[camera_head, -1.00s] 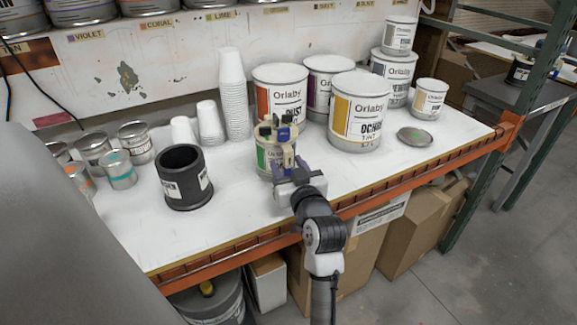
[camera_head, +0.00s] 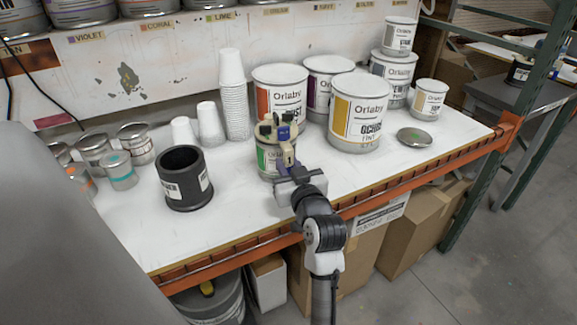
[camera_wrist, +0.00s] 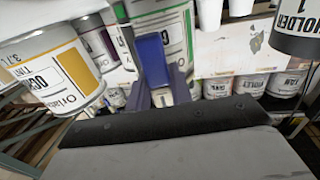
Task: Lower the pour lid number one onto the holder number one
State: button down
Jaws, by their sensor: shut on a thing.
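The pour lid (camera_head: 268,131) is cream with a blue part. It is at the top of a small white can with a green label (camera_head: 266,158); I cannot tell if the two touch. My gripper (camera_head: 289,164) is at its near right side, with its jaws shut on it. In the wrist view, the lid's blue part (camera_wrist: 152,52) shows between the purple fingers (camera_wrist: 162,88). The holder number one (camera_head: 186,190) is an upright, open-topped black cylinder left of my gripper. It shows in the wrist view (camera_wrist: 296,38), marked HOLDER 1.
Large paint cans, one marked OCHRE (camera_head: 357,130), stand right of and behind my gripper. White paper cups (camera_head: 235,105) are stacked behind. Small metal tins (camera_head: 120,173) stand left of the holder. A loose round lid (camera_head: 414,137) lies at right. The bench between can and holder is clear.

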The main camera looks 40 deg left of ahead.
aim_at(289, 148)
jog(key=shift+r+b, duration=0.35)
jog(key=r+b, duration=0.1)
jog(key=b, duration=0.1)
jog(key=r+b, duration=0.1)
jog(key=b, duration=0.1)
jog(key=shift+w+a, duration=0.15)
jog(key=shift+a, duration=0.05)
jog(key=r+b, duration=0.2)
jog(key=b, duration=0.1)
jog(key=shift+d+r, duration=0.2)
jog(key=shift+s+r+p, duration=0.2)
jog(key=shift+r+p, duration=1.9)
jog(key=shift+r, duration=1.3)
